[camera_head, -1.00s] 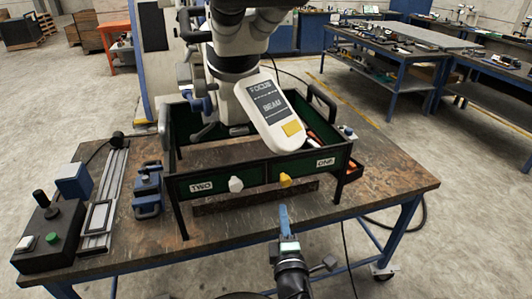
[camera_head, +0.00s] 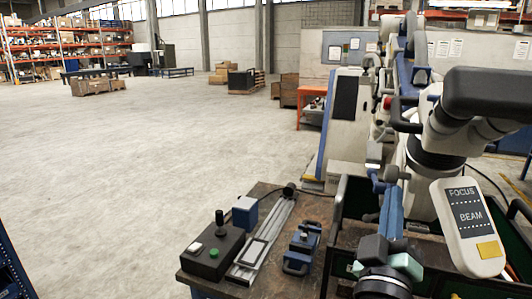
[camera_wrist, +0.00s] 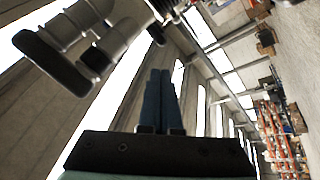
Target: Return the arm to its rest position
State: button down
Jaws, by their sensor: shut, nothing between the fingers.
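My gripper (camera_head: 393,192) has two blue fingers lying together, shut and empty, and pointing upward in the head view. It is at the lower right, in front of the microscope. In the wrist view the shut fingers (camera_wrist: 160,75) point toward the roof and wall. The white and black microscope (camera_head: 437,160) stands at the right, and its FOCUS/BEAM panel (camera_head: 468,228) is to the right of my gripper. My gripper and wrist hide part of the green frame on the bench; whether the gripper touches anything there cannot be told.
The bench (camera_head: 258,191) carries a black control box (camera_head: 212,252), a metal rail (camera_head: 262,240) and a blue clamp-like block (camera_head: 300,246), all left of my gripper. The dark microscope part (camera_wrist: 52,62) is at upper left in the wrist view. Open floor (camera_head: 130,150) lies to the left.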

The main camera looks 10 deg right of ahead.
jog(key=s+a+r+m+t+y, duration=0.1)
jog(key=s+a+r+t+y, duration=0.3)
jog(key=a+r, duration=0.8)
jog(key=s+a+r+m+t+y, duration=0.1)
jog(key=s+a+r+t+y, duration=0.3)
jog(key=s+a+r+y, duration=0.4)
jog(key=a+r, duration=0.4)
jog(key=a, duration=0.1)
jog(key=shift+s+a+r, duration=0.25)
jog(key=shift+s, duration=0.15)
